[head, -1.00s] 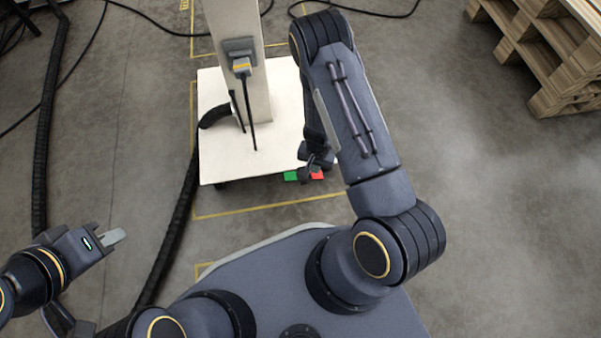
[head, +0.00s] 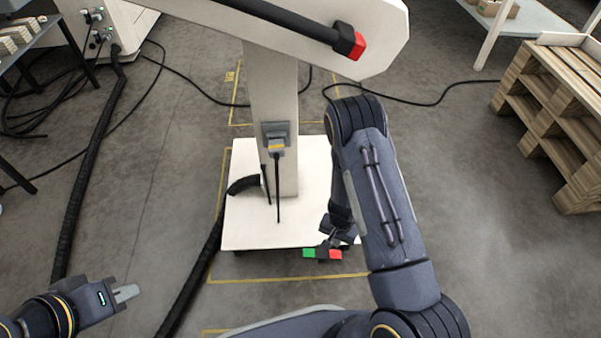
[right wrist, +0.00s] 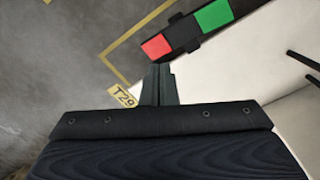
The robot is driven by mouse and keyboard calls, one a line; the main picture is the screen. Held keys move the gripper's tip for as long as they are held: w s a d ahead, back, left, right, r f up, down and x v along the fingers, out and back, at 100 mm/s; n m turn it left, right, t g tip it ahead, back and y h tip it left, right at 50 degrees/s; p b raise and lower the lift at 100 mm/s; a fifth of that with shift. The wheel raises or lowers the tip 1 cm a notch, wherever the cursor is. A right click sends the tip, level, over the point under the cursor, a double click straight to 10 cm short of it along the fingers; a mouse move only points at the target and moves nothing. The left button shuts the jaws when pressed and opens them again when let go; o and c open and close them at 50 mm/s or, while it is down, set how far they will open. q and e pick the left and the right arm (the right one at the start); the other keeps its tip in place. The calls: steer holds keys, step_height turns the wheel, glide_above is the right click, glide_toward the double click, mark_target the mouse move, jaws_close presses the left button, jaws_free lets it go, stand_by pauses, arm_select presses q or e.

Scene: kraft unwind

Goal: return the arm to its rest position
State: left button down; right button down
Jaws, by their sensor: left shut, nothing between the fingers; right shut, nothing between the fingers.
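My right arm reaches forward in the head view, and its gripper (head: 328,238) hangs beside the front right of the white base plate, partly hidden by the arm. In the right wrist view its fingers (right wrist: 163,72) are together with nothing between them. A black bar with a red and a green block (head: 322,254) lies at the plate's front edge; in the right wrist view this bar (right wrist: 183,38) is just beyond the fingertips. I cannot tell whether they touch. My left gripper (head: 125,293) is shut and empty at the lower left, over bare floor.
The white base plate (head: 245,220) carries a pale column (head: 275,100) with a large arm above it, holding a dark red-tipped bar (head: 290,27). A black hose (head: 190,285) runs left of the plate. Wooden pallets (head: 555,110) stand at the right.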

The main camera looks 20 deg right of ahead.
steer(key=a+r+n+t+y, duration=0.1)
steer(key=a+r+t+y, duration=0.1)
steer(key=r, duration=1.2)
steer(key=a+r+n+t+y, duration=0.1)
steer(key=a+r+y, duration=0.15)
steer(key=r, duration=1.05)
steer(key=s+r+n+t, duration=0.3)
steer(key=s+r+n, duration=0.2)
steer(key=s+r, duration=1)
step_height(320, 180, up, 32)
steer(key=s+p, duration=0.2)
steer(key=p, duration=3.1)
steer(key=shift+d+h, duration=0.2)
steer(key=shift+h, duration=0.15)
steer(key=shift+r, duration=0.1)
